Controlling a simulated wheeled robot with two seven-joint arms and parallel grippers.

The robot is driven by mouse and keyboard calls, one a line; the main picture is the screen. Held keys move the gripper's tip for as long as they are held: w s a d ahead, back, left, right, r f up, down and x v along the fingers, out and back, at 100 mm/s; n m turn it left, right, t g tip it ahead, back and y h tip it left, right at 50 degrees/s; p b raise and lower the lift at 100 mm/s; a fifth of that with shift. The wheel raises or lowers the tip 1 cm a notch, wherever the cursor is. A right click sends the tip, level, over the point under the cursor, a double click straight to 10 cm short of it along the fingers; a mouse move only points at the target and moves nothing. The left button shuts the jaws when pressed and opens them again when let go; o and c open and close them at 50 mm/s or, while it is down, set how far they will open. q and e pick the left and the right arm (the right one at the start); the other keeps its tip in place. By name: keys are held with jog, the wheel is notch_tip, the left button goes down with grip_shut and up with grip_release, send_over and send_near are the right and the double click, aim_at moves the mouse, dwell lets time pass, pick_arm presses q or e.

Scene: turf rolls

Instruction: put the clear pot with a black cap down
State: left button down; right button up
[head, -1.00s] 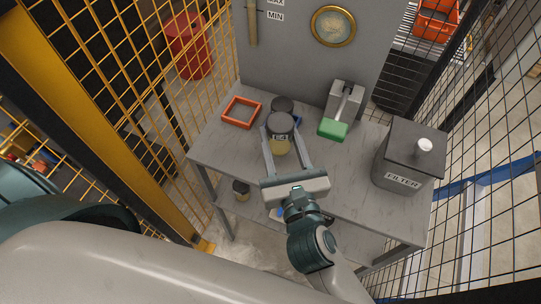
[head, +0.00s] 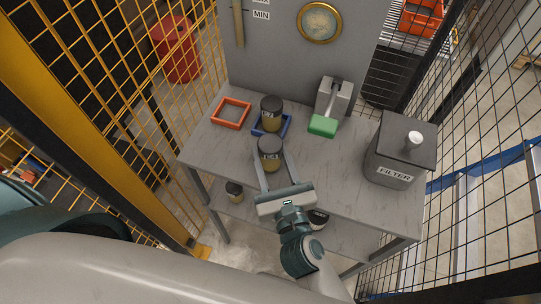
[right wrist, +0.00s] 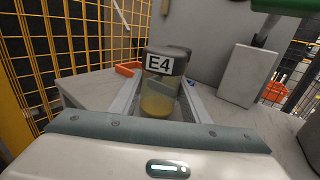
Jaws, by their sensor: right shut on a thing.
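My right gripper (head: 270,157) is shut on a clear pot with a black cap (head: 270,147). The pot has yellowish contents and stands upright between the fingers over the front middle of the table. In the right wrist view the pot (right wrist: 160,93) shows a white label reading E4. I cannot tell whether its base touches the tabletop. A second black-capped pot (head: 271,112) stands just behind it, in a blue square tray (head: 286,126). My left gripper is not in view.
An empty orange square tray (head: 218,121) lies at the table's back left. A grey device with a green handle (head: 322,125) stands at the back, and a grey FILTER box (head: 392,165) at the right. Another pot (head: 235,190) is below the tabletop. The tabletop (head: 345,180) is bare at front right.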

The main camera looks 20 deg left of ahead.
jog(key=shift+f, duration=0.3)
jog(key=shift+f, duration=0.2)
jog(key=o, duration=1.2)
